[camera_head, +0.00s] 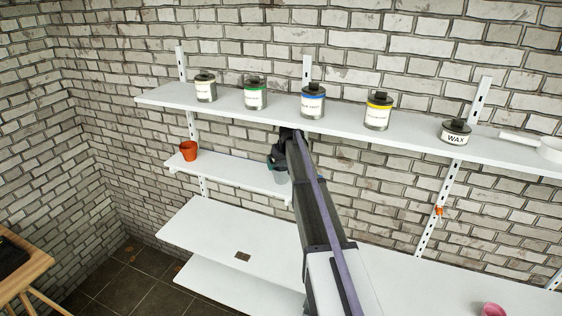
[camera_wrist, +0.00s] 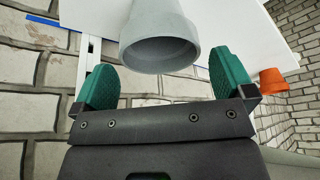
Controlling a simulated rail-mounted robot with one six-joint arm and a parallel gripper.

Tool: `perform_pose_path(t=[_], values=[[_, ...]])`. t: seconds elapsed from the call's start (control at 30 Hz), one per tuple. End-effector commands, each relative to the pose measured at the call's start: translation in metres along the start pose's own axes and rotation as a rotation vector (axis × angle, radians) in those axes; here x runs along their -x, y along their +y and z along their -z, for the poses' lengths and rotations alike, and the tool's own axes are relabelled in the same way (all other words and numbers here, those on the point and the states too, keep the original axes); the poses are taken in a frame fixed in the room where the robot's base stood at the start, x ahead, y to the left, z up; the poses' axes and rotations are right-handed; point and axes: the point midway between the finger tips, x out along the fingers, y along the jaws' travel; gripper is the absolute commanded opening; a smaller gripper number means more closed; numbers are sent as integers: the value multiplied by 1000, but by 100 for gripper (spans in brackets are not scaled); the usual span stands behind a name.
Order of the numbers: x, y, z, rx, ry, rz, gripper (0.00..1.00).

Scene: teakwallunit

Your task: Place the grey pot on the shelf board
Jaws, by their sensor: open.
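The grey pot (camera_head: 281,178) shows in the head view at the right end of the small middle shelf board (camera_head: 230,173), partly hidden by my arm. In the wrist view the grey pot (camera_wrist: 160,38) has its round rim toward the camera, just beyond and between my fingertips. My gripper (camera_wrist: 166,80) is open, with one green finger to each side of the pot and visible gaps beside its rim. In the head view my gripper (camera_head: 277,161) is at the pot, below the long upper shelf. Whether the pot's base rests on the board is hidden.
An orange pot (camera_head: 188,151) stands at the left end of the small board. The long upper shelf (camera_head: 225,106) above my gripper carries several labelled cans and a wax tin (camera_head: 455,132). A wide lower board (camera_head: 205,232) has a small brown patch (camera_head: 243,256) and much free room.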

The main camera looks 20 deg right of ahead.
Motion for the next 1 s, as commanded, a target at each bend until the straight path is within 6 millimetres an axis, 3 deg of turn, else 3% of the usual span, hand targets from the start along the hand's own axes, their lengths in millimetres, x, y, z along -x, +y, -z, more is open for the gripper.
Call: perform_pose_path(t=[0.1,0.3,0.4,0.57,0.67,0.77,0.8,0.9,1.0], values=[[18,-2,-42,-1,0,0,100],[39,-2,-95,-1,0,0,100],[44,-1,-108,-2,0,0,100],[47,-3,-113,0,-2,2,100],[54,-36,-137,6,-36,15,100],[74,-106,-196,16,-122,37,100],[85,-136,-227,20,-166,41,100],[113,-195,-304,26,-276,37,100],[135,-227,-359,28,-355,18,100]])
